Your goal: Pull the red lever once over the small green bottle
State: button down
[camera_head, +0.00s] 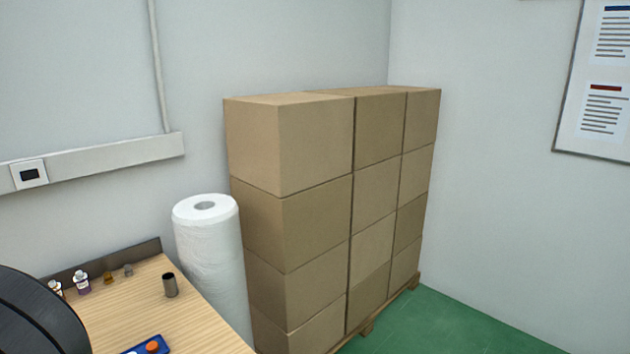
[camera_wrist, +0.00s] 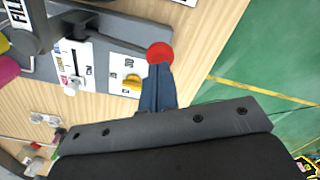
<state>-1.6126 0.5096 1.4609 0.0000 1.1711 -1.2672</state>
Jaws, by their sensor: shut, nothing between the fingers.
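A red ball knob (camera_wrist: 159,53) shows in the wrist view at the end of a dark lever rod that runs in from the upper left. My gripper (camera_wrist: 160,70) is shut and empty, its narrow blue-grey fingers pointing at the knob. The fingertips overlap the knob's lower edge in the picture; I cannot tell whether they touch it. I cannot make out the small green bottle in either view. The head view does not show the lever or my gripper.
The grey machine has a white panel with a yellow knob (camera_wrist: 132,82). In the head view, the wooden table (camera_head: 125,300) bears a metal cup (camera_head: 170,285), several small bottles along its back edge and a blue object (camera_head: 147,345). Stacked cartons (camera_head: 290,145) and a white roll (camera_head: 212,250) stand beyond.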

jog(key=shift+f, duration=0.1)
dwell(0.3)
jog(key=shift+f, duration=3.05)
jog(key=shift+r, duration=4.65)
jog(key=shift+f, duration=2.2)
